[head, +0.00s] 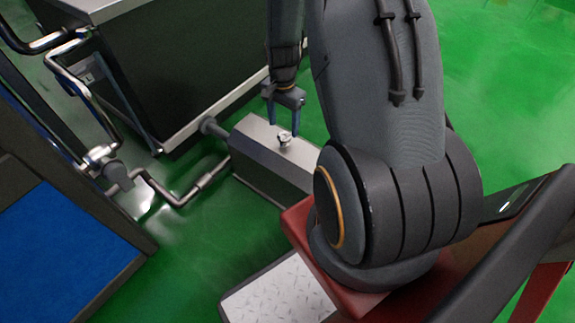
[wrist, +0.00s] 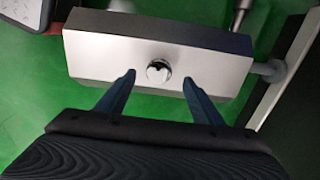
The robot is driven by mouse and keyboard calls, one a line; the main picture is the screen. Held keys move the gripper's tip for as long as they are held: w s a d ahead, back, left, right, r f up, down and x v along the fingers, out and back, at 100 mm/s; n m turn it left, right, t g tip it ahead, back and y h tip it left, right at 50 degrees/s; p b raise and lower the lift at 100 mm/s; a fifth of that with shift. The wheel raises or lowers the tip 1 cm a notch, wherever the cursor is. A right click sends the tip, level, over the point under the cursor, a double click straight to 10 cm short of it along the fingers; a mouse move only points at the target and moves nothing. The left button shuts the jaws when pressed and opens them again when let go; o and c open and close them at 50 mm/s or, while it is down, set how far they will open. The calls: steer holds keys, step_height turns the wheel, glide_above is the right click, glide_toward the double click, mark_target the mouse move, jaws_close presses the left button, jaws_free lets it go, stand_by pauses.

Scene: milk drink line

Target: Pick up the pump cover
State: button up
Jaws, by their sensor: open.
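The pump cover (head: 255,142) is a silver-grey box with a flat top, low above the green floor at the centre of the head view. A small shiny round knob (head: 284,139) stands on its top. In the wrist view the cover (wrist: 105,48) lies across the upper half, with the knob (wrist: 159,71) near its middle. My gripper (head: 284,128) is open and points down at the cover. In the wrist view its two blue fingers (wrist: 159,77) are on either side of the knob, apart from it. I cannot tell how far the fingertips are above the top.
A large dark cabinet (head: 175,70) stands behind the cover. Metal pipes (head: 185,195) run to the left of it, and a short grey pipe (head: 212,127) meets its left end. A blue-topped unit (head: 60,250) is at lower left. Green floor (head: 190,250) is open in front.

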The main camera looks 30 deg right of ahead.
mark_target(284, 136)
step_height(284, 136, down, 5)
steer(key=shift+s+f+b, duration=0.1)
steer(key=shift+b, duration=1)
steer(key=shift+c, duration=0.4)
jaws_close()
